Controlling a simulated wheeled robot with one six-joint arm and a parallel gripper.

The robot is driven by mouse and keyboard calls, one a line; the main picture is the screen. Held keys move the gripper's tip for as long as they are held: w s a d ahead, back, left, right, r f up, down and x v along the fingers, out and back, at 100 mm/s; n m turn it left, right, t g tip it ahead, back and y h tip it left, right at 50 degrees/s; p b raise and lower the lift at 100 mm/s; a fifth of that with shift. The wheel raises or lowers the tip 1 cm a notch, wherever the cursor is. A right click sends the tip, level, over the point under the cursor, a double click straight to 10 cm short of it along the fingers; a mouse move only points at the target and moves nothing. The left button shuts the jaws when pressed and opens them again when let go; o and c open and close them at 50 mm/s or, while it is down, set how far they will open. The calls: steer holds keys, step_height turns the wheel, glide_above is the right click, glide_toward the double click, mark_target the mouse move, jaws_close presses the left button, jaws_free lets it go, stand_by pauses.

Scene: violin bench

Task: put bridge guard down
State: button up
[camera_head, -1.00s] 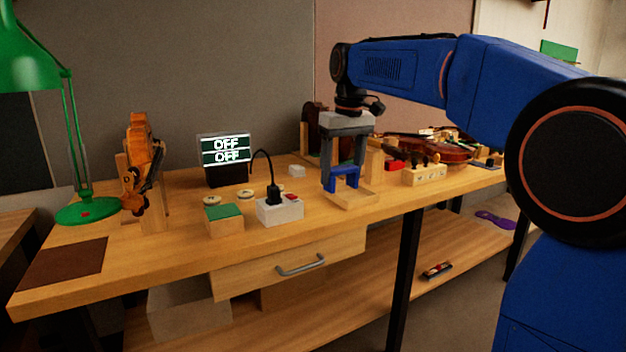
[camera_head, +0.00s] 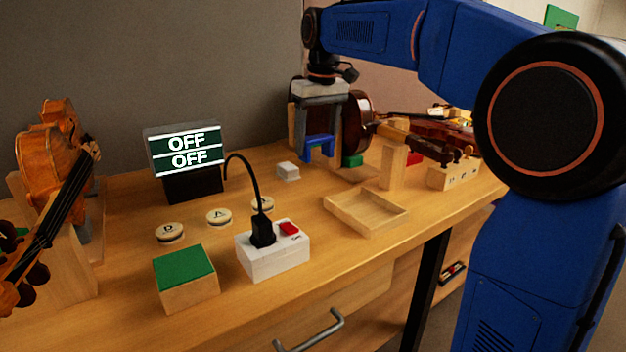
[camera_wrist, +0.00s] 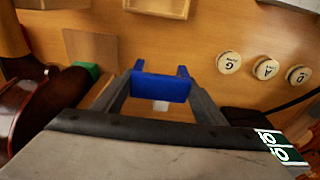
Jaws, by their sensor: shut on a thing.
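The bridge guard (camera_head: 319,148) is a small blue bracket with two legs. My gripper (camera_head: 319,132) is shut on it. In the wrist view the guard (camera_wrist: 160,87) sits between the two grey fingers (camera_wrist: 158,92), with its legs pointing away from the wrist. I hold it over the back part of the bench, in front of a brown violin (camera_head: 356,122) on its stand. Whether the guard touches anything beneath is hard to tell.
A shallow wooden tray (camera_head: 385,221) lies empty nearer the front edge. A small white block (camera_head: 288,170) lies left of my gripper. A white switch box (camera_head: 272,262), a green-topped block (camera_head: 186,279), round lettered discs (camera_head: 219,217) and an OFF display (camera_head: 185,152) stand left.

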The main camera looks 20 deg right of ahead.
mark_target(320, 138)
step_height(320, 138, down, 9)
stand_by(0.5)
steer(key=o, duration=1)
steer(key=shift+f, duration=0.1)
steer(key=shift+o, duration=0.2)
steer(key=r, duration=0.4)
steer(key=s+r, duration=0.1)
steer(key=r, duration=0.7)
steer(key=shift+s+d+r, duration=0.1)
steer(key=shift+s+d, duration=0.15)
